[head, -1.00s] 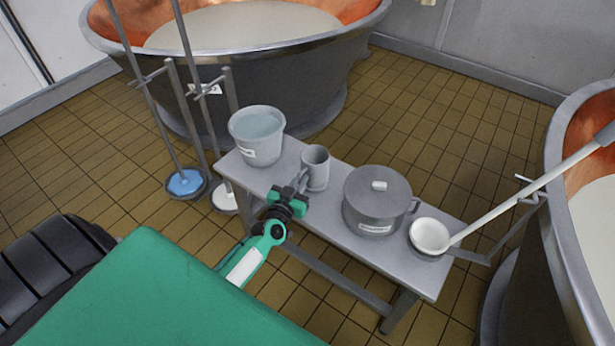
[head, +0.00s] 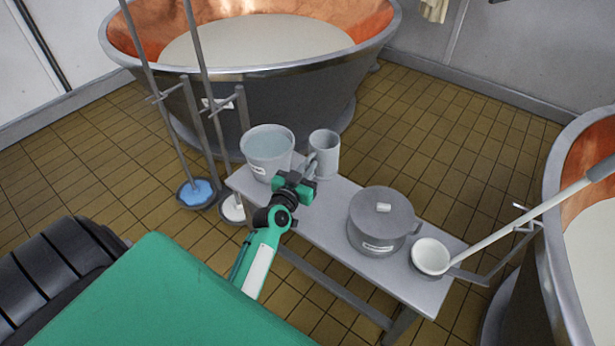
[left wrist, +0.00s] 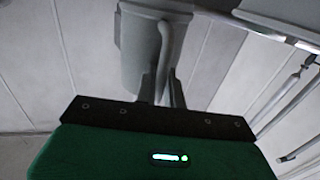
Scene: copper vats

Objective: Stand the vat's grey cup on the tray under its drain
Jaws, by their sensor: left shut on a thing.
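The grey cup (head: 325,152) is upright and appears raised above the table, beside the bucket. My left gripper (head: 309,170) is shut on it at its handle side. In the left wrist view the cup (left wrist: 140,45) fills the top middle, with its handle between the two fingers of the gripper (left wrist: 161,92). One copper-lined vat (head: 240,95) stands behind the table, and another vat (head: 560,230) stands at the right edge. I cannot make out a drain or a tray under one. My right gripper is not in view.
The grey table (head: 330,215) carries a bucket of liquid (head: 267,165), a lidded pot (head: 380,225) and a white ladle bowl (head: 430,257) with a long handle. Poles stand in a blue-filled dish (head: 196,193) and a white-filled dish (head: 232,208) on the floor. Tiled floor is open behind the table.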

